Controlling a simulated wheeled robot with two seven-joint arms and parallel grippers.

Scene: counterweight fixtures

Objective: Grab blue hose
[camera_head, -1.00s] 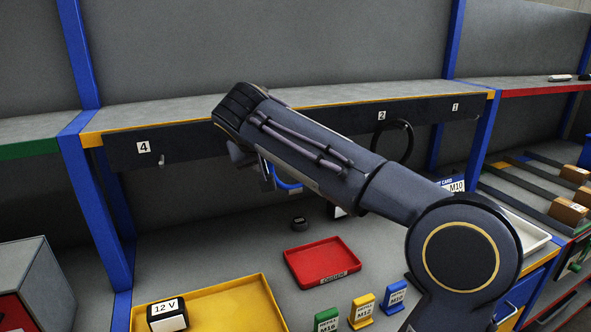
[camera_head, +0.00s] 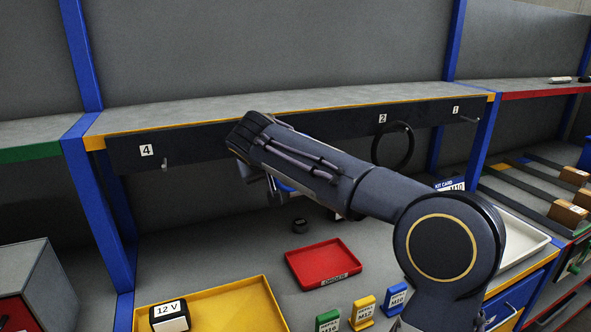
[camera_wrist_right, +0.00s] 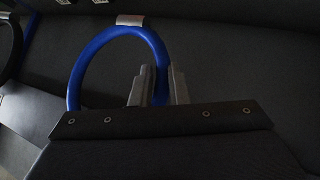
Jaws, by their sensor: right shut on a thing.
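The blue hose (camera_wrist_right: 85,65) is a loop with a pale band at its top in the right wrist view. My right gripper (camera_wrist_right: 160,85) is shut on the loop's right side, with the hose between its two fingers. In the head view only a small blue piece of the hose (camera_head: 286,187) shows, below the shelf rail; my right forearm hides the rest. My right gripper (camera_head: 272,190) is partly hidden there too. My left gripper is not in view.
A black hose ring (camera_head: 393,147) hangs under label 2 on the rail (camera_head: 215,138). The peg (camera_head: 165,164) under label 4 is bare. Below stand a red tray (camera_head: 323,264), a yellow tray (camera_head: 235,305), a 12 V block (camera_head: 170,317) and small label stands (camera_head: 363,313).

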